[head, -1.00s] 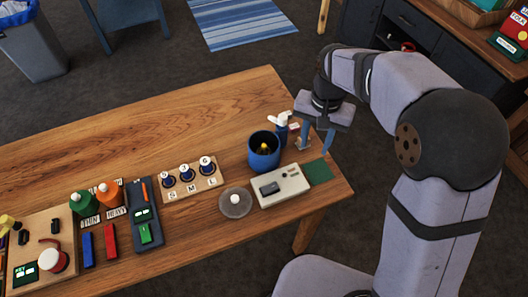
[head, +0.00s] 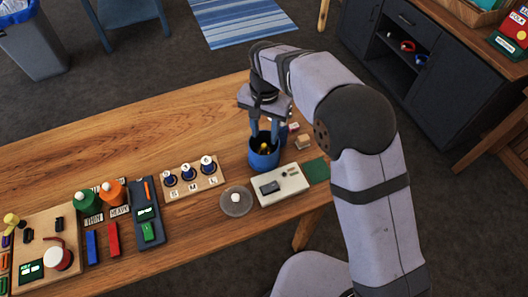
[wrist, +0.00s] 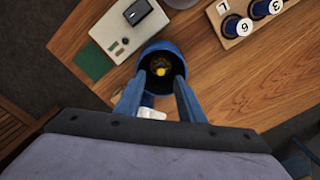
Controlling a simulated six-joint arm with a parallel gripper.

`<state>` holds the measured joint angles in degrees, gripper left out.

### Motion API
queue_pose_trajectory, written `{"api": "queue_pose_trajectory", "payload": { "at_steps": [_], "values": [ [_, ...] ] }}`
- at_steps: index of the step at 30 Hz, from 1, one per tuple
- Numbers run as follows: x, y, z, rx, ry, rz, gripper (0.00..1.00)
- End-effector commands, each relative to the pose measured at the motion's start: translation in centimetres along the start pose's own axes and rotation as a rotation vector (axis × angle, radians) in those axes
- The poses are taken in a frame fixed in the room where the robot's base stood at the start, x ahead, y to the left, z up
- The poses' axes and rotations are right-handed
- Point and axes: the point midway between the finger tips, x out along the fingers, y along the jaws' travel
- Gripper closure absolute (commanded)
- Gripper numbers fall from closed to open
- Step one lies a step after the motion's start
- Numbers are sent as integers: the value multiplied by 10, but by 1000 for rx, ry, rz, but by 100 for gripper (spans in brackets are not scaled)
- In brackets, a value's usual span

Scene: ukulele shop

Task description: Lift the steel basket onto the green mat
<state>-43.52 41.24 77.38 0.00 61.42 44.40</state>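A blue pot (head: 264,157) stands on the table behind a beige box with a dark switch. Inside it, the wrist view shows a dark, mesh-like shape with something yellow (wrist: 160,70), perhaps the steel basket; its edges are too dim to make out. The green mat (head: 316,170) lies at the right end of the beige box, and is bare in the wrist view (wrist: 93,61). My gripper (head: 264,138) points down over the pot's mouth. Its blue fingers (wrist: 161,85) are apart, one at each side of the opening, with nothing visibly clamped between them.
The beige box (head: 280,184) is between pot and table edge. A round translucent lid with a white knob (head: 236,201) lies left of it. A numbered peg board (head: 190,182) stands further left. Small items (head: 303,141) sit right of the pot.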

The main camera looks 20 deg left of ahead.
Motion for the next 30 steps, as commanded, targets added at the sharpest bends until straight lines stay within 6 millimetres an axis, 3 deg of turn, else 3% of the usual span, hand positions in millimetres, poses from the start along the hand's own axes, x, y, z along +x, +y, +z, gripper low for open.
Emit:
{"api": "queue_pose_trajectory", "payload": {
  "at_steps": [5, 16, 25, 30],
  "values": [
    [6, 0, 0, 0, -2, 2, 64],
    [47, -2, -1, 0, -1, 1, 64],
    [52, -2, -1, 0, 0, 0, 64],
    [52, -2, -1, 0, 1, 0, 100]
  ]
}}
